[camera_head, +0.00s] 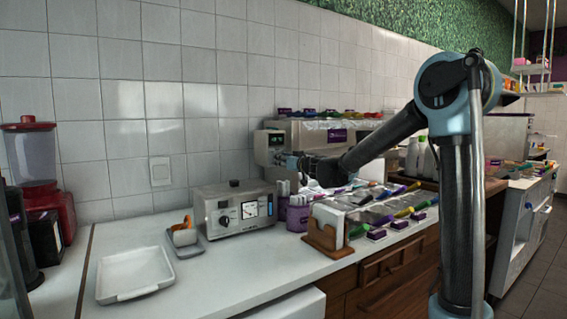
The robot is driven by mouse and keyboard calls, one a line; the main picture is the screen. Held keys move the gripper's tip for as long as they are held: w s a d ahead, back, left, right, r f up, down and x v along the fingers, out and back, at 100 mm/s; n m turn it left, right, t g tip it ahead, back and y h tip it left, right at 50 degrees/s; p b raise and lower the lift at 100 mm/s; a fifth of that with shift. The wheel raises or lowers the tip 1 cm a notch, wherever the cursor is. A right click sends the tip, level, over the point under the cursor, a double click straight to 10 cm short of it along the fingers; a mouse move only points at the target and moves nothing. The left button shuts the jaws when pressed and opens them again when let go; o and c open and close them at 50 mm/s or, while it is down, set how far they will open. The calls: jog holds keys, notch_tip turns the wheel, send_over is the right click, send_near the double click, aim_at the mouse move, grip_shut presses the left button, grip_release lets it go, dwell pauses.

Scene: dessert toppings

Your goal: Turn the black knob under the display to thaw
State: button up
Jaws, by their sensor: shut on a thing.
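A steel topping machine (310,132) stands against the wall at the back of the counter. A small dark display (275,140) is on its control box at the left end. My arm reaches in from the right, and my gripper (283,160) is at the front of that box, just below the display. The fingers are shut on the black knob there. The knob is mostly hidden by the fingers and too small for me to read its setting or any thaw mark.
A silver box (233,228) with its own black knob and dials stands in front. A white tray (136,292), a small dish (170,237), purple cups (297,220) and a napkin holder (318,238) share the counter. Topping bins with coloured handles lie under my arm.

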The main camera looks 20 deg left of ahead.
jog(key=shift+w, duration=0.1)
jog(key=m, duration=1.7)
jog(key=shift+r+m, duration=0.15)
jog(key=shift+m, duration=0.25)
jog(key=m, duration=0.4)
jog(key=shift+m, duration=7)
